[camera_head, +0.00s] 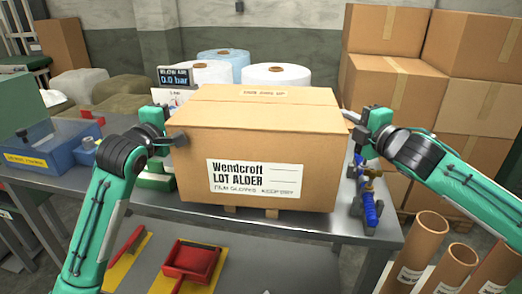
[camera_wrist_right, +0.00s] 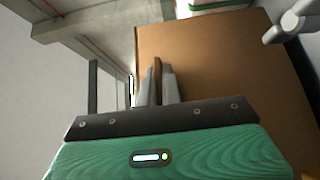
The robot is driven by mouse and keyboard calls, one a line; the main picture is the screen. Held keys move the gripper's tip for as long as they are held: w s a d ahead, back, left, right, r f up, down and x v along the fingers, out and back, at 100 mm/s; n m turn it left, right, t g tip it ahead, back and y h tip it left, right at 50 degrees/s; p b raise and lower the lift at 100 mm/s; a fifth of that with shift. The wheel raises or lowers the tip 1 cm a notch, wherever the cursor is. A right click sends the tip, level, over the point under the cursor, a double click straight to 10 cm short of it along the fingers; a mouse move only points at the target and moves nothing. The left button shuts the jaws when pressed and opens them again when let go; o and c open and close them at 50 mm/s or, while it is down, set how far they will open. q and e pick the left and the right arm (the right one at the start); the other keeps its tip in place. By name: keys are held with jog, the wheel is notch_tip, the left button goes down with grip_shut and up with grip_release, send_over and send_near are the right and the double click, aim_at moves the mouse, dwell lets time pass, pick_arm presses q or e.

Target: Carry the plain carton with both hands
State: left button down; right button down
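A brown cardboard carton (camera_head: 257,143) with a white label reading "Wendcroft LOT ALDER" sits upright in the middle of the head view. It stands on small wooden blocks over the grey table. My left gripper (camera_head: 170,138) is at its left side, near the front corner; its fingertips are partly hidden and its opening is unclear. My right gripper (camera_head: 352,117) is at the carton's right side. In the right wrist view, the right gripper's fingers (camera_wrist_right: 159,84) are close together around a thin brown strip at the carton's brown side (camera_wrist_right: 205,60).
Blue valve fittings (camera_head: 369,195) stand close to the carton's right. A blue toolbox (camera_head: 40,150) is at the left. Stacked cartons (camera_head: 440,90) stand behind right, white rolls (camera_head: 275,76) behind. Cardboard tubes (camera_head: 455,264) stand at lower right. A red dustpan (camera_head: 192,260) lies on the lower shelf.

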pick_arm(q)
jog(key=shift+r, duration=0.1)
pick_arm(e)
jog(key=shift+r, duration=0.15)
